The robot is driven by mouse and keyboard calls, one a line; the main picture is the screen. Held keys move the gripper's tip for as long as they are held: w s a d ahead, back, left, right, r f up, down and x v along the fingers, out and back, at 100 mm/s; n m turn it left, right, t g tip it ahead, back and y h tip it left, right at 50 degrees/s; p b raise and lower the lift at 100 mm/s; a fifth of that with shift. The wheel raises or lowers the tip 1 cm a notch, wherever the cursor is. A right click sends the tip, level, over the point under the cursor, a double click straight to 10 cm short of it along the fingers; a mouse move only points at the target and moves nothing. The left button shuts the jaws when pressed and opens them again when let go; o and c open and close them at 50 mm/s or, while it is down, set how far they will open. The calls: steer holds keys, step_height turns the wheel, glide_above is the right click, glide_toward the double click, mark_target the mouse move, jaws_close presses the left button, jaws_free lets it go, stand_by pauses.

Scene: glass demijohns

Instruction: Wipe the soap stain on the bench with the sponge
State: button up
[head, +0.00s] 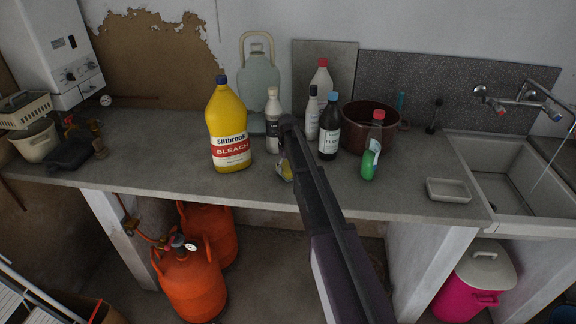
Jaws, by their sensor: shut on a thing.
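My arm reaches from the bottom of the head view over the grey bench (390,190). My gripper (284,156) points down near the middle of the bench and is mostly hidden by the arm. It is shut on a small yellowish thing, which looks like the sponge (285,171), low at the bench top. I cannot tell whether the sponge touches the bench. I cannot make out a soap stain; the arm and gripper cover part of the bench there.
A yellow bleach bottle (227,130) stands left of my gripper, a white bottle (273,122) just behind it. A dark bottle (330,130), a green bottle (372,150) and a brown pot (382,113) stand to the right. A white dish (448,190) sits near the sink (495,165). Bare bench lies front left.

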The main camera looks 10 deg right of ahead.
mark_target(285, 184)
steer(key=shift+s+a+f, duration=0.1)
steer(key=shift+s+a, duration=0.05)
steer(key=shift+s, duration=0.4)
steer(key=shift+s+a, duration=0.15)
steer(key=shift+s, duration=0.35)
steer(key=shift+s, duration=0.15)
steer(key=shift+s+a, duration=0.3)
steer(key=shift+s, duration=0.5)
steer(key=shift+s+a, duration=0.3)
steer(key=shift+s, duration=0.5)
steer(key=shift+a, duration=0.15)
steer(key=shift+w, duration=0.1)
steer(key=shift+w+d, duration=0.35)
steer(key=shift+w, duration=0.6)
steer(key=shift+w+d, duration=0.3)
steer(key=shift+w, duration=0.6)
steer(key=shift+w, duration=0.1)
steer(key=shift+w+d, duration=0.3)
steer(key=shift+w, duration=0.55)
steer(key=shift+w+d, duration=0.3)
steer(key=shift+w, duration=0.5)
